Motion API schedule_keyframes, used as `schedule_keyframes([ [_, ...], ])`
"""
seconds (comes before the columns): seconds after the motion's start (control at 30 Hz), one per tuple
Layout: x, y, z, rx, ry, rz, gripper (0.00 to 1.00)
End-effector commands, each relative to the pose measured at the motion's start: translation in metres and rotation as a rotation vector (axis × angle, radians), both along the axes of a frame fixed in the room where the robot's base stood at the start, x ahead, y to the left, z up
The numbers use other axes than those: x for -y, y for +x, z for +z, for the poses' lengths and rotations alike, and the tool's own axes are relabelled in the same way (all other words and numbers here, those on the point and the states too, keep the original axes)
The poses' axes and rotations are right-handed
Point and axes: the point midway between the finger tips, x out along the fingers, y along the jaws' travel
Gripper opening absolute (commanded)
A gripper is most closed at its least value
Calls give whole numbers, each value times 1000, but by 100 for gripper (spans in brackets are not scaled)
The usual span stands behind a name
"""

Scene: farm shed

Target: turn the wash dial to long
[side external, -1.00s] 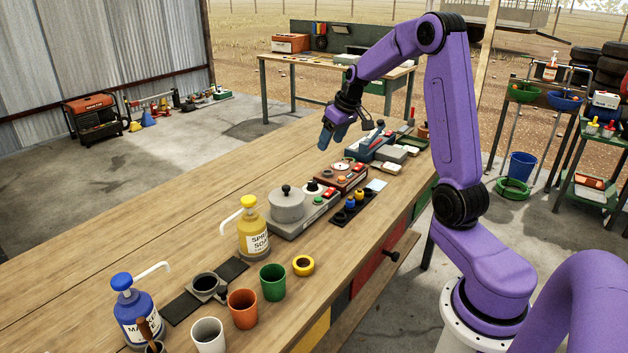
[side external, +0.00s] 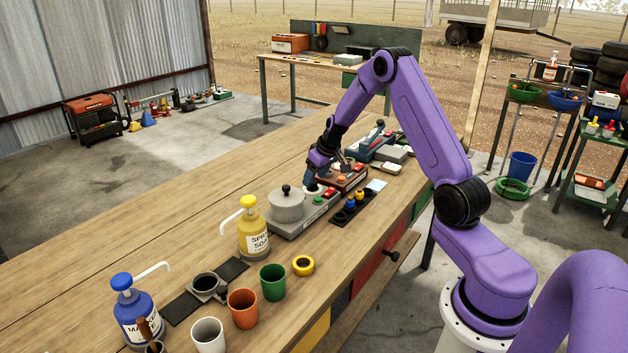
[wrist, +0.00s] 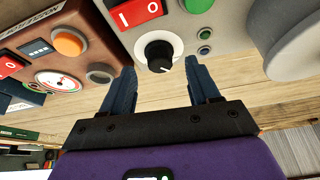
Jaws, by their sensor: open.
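In the wrist view the wash dial (wrist: 160,52) is a black knob on a white disc, on the face of a grey machine (wrist: 228,30). A white pointer mark shows on the knob; no "long" label is readable. My gripper (wrist: 162,76) is open, its two blue fingers apart on either side below the dial, not closed on it. In the side view my gripper (side external: 311,183) is low at the dial's end of the grey machine, behind the grey lidded pot (side external: 287,205). My gripper partly hides the dial there.
A red-brown box with a gauge (wrist: 55,80) stands close on the left in the wrist view. The yellow-topped soap bottle (side external: 252,232) stands nearer the camera. The bench's left side is clear.

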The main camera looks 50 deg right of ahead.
Motion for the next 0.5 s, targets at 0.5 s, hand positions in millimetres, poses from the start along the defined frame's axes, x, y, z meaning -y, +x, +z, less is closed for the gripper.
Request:
schedule_keyframes([
  [0.5, 0, 8, -19, 1, 0, 1, 61],
])
